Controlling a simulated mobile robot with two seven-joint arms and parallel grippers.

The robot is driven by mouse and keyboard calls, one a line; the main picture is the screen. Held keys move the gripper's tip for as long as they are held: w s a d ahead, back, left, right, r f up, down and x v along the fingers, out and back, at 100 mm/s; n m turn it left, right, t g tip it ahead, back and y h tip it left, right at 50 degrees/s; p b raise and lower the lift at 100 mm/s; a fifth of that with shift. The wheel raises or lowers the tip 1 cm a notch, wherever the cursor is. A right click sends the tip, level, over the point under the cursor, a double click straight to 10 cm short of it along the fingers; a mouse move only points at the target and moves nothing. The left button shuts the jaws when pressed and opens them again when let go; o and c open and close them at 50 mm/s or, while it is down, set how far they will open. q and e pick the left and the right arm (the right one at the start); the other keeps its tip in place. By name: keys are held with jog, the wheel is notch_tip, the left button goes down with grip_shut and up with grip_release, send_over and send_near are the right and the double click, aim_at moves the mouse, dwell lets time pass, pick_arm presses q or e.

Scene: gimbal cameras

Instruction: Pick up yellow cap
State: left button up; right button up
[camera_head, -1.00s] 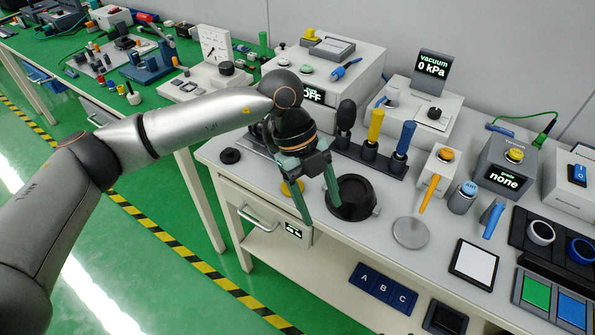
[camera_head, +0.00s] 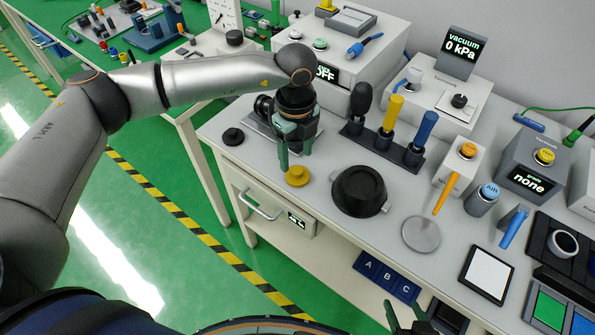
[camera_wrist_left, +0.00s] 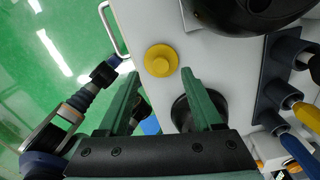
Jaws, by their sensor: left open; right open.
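The yellow cap (camera_head: 297,176) is a small round knobbed piece on the grey bench top near its front edge, left of a black round pot (camera_head: 359,190). My left gripper (camera_head: 296,158) is open and empty, pointing down just behind the cap in the head view. In the left wrist view the cap (camera_wrist_left: 160,61) lies just beyond and roughly centred between the two green fingertips (camera_wrist_left: 160,75), with clear bench around it. The height of the fingertips over the bench is hard to tell. My right gripper (camera_head: 408,316) is open at the bottom edge of the head view, away from the cap.
A black disc (camera_head: 233,137) lies left of the cap. A rack (camera_head: 382,147) with black, yellow and blue handles stands behind the pot. A drawer handle (camera_head: 259,206) sticks out below the bench edge. A grey disc (camera_head: 421,235) lies to the right.

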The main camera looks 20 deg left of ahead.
aim_at(298, 170)
pick_arm(q)
jog(key=f, duration=0.4)
jog(key=shift+d+f, duration=0.2)
jog(key=shift+f, duration=0.05)
grip_shut()
dwell(0.4)
